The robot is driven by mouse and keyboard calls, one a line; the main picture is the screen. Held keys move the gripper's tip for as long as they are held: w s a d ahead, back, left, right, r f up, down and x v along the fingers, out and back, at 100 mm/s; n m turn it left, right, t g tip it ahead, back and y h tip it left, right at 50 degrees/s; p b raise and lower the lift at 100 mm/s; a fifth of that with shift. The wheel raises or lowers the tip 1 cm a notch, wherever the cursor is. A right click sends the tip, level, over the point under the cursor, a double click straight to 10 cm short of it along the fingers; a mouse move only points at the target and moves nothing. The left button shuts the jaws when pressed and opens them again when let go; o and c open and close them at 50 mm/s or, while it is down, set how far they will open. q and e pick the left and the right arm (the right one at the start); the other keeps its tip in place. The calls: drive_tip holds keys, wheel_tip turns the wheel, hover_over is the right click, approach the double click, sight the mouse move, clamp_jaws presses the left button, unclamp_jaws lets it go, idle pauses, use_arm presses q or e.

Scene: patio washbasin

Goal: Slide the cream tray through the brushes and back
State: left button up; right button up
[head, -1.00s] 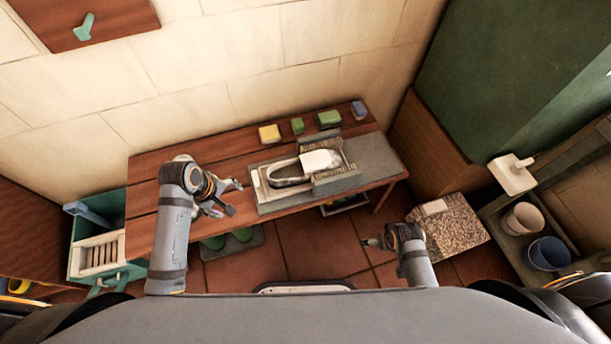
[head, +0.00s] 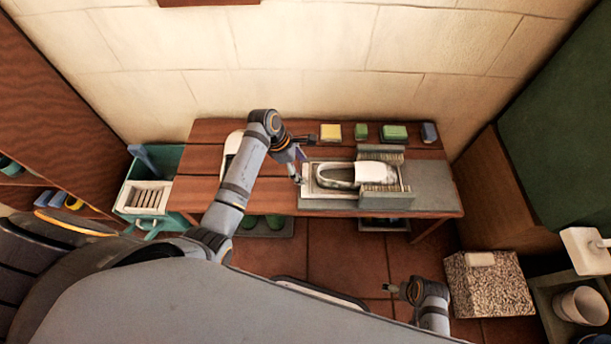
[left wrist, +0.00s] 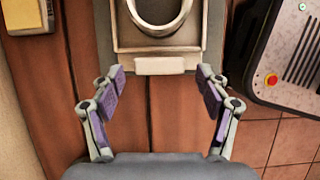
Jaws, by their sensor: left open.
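The cream tray (head: 311,182) lies on the wooden bench and holds a white slipper (head: 336,176). The slipper's right part lies between a rear brush (head: 380,152) and a front brush (head: 386,188). My left gripper (head: 300,162) is open at the tray's left end. In the left wrist view, the left gripper (left wrist: 160,78) has its fingers apart on either side of the tray's pale handle (left wrist: 160,66), not touching it. My right gripper (head: 390,288) hangs low in front of the bench, too small to read.
A yellow sponge (head: 331,132), green blocks (head: 395,132) and a blue block (head: 429,132) line the bench's back edge. Another white shoe (head: 232,146) is partly behind my left arm. A teal crate (head: 145,195) stands left, a speckled block (head: 490,283) right.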

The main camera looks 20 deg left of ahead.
use_arm(q)
drive_tip(key=b+x, duration=0.1)
drive_tip(key=x, duration=0.2)
drive_tip(key=shift+f, duration=0.3)
drive_tip(key=shift+w+d+f, duration=0.1)
drive_tip(key=shift+d+f, duration=0.1)
use_arm(e)
drive_tip(key=r, duration=0.3)
drive_tip(key=w+a+r, duration=0.1)
drive_tip(key=r, duration=0.1)
drive_tip(key=shift+a, duration=0.1)
use_arm(q)
drive_tip(key=shift+c, duration=0.3)
clamp_jaws()
